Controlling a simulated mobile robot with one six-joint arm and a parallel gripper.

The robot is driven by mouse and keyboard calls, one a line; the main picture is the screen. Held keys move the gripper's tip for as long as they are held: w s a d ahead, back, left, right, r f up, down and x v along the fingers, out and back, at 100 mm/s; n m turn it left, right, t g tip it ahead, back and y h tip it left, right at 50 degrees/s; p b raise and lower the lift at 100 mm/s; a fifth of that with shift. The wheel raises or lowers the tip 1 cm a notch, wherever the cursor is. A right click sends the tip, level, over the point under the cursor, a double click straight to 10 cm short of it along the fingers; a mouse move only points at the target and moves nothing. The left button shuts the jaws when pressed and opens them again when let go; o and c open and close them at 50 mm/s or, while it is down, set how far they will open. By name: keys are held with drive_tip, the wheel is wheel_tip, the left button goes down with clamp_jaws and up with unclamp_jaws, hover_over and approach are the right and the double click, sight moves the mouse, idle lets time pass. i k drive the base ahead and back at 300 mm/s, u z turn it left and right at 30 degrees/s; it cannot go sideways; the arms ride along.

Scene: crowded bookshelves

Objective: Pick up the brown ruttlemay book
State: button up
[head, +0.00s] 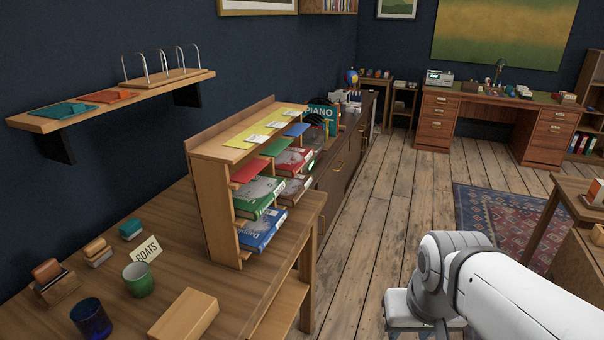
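I cannot pick out a brown book with a readable "ruttlemay" title. A small wooden book rack stands on the table at left (221,155), with books lying in its compartments. A green book (258,195), a blue book (262,230) and a red book (293,160) show there. A dull, brownish book (294,190) lies below the red one; its title is too small to read. A plain tan block or book (183,315) lies flat at the table's front. My gripper is not in view; only my white arm shows at the lower right, well apart from the rack.
The wooden table (195,250) also holds a green cup (138,280), a dark blue glass (91,319), a "BOATS" sign (146,250) and small blocks. A wall shelf (60,123) hangs above. The floor (365,230) right of the table is clear. A desk (490,115) stands far back.

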sight(296, 187)
drive_tip(key=i, duration=0.85)
drive_tip(key=u, duration=0.05)
